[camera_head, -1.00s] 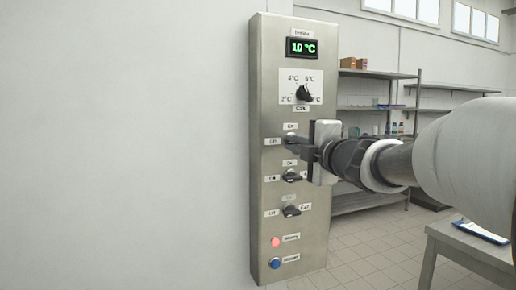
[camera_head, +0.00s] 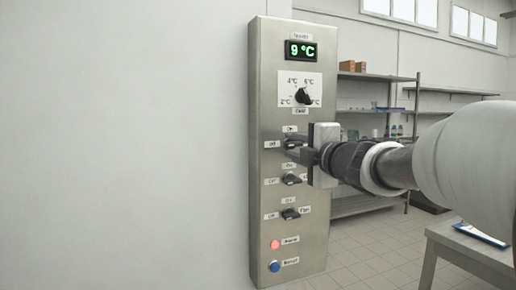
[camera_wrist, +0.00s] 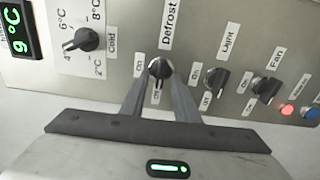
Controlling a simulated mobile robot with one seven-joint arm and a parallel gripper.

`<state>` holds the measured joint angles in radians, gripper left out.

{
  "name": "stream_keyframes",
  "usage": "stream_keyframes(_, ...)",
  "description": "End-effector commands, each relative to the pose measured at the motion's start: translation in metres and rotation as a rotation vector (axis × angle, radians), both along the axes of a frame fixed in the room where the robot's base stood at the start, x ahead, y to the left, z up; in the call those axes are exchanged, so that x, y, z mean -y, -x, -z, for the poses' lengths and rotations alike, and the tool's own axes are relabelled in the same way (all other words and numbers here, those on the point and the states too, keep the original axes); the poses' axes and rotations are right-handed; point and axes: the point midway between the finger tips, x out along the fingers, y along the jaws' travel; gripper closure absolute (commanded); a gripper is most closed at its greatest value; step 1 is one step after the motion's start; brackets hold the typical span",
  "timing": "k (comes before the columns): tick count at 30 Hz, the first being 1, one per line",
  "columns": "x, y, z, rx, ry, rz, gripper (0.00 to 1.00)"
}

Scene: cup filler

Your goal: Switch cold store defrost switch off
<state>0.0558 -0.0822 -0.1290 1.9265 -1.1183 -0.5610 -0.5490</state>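The defrost switch (camera_wrist: 160,69) is a dark rotary knob on the steel panel (camera_head: 265,100), under the "Defrost" label in the wrist view. Its "On" label (camera_wrist: 138,65) is to the left and its "Off" label (camera_wrist: 157,94) just below, between my fingers. The knob's handle appears roughly in line with "Off"; its pointer end is hard to make out. In the head view my gripper (camera_head: 290,146) reaches the panel from the right and partly hides the switch.
The light switch (camera_wrist: 215,80) and fan switch (camera_wrist: 266,88) are close by. The cold dial (camera_head: 303,96) and green display (camera_head: 300,50), reading 9 °C, are above. A red lamp (camera_head: 275,244) and blue button (camera_head: 274,266) are below. A table (camera_head: 470,250) stands at right.

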Motion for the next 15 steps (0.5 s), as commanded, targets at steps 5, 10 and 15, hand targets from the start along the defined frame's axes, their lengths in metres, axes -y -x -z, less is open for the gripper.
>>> stream_keyframes(5,0.007,0.018,-0.002,0.001,0.001,0.002,0.72)
stream_keyframes(10,0.018,0.056,-0.004,0.003,-0.001,0.003,0.72)
stream_keyframes(15,0.032,0.096,-0.004,0.003,0.000,0.004,0.72)
